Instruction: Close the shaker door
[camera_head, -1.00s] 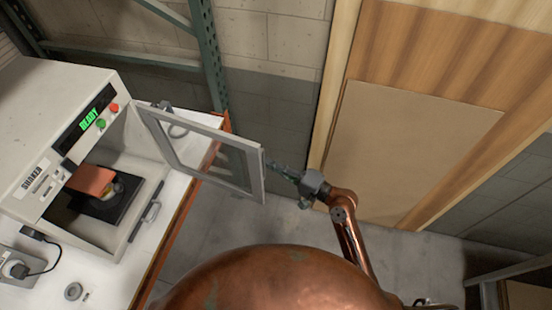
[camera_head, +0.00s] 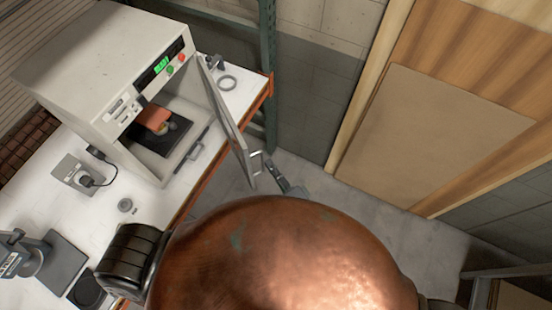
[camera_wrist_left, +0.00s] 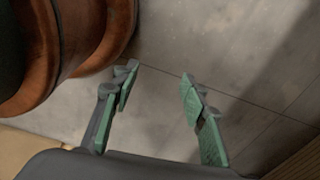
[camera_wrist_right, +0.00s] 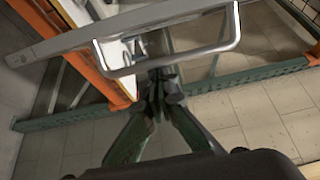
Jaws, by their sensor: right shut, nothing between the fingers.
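The shaker (camera_head: 100,60) is a white box on the bench, with a green display and an open front. Its door (camera_head: 228,120), a grey frame, is hinged at the right side and stands open, seen nearly edge-on. A silver bar handle (camera_head: 257,160) sticks out near its free end; it also shows in the right wrist view (camera_wrist_right: 170,62). My right gripper (camera_head: 270,165) is at the handle, with fingertips (camera_wrist_right: 160,82) shut and nothing between them. Whether they touch the handle I cannot tell. My left gripper (camera_wrist_left: 157,78) is open and empty above the floor.
An orange item (camera_head: 153,117) sits inside the shaker on a black plate. The white bench (camera_head: 150,190) has an orange edge and carries a cable socket and a grey device (camera_head: 40,262). A green rack post (camera_head: 268,60) stands behind the door. Floor right of the bench is clear.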

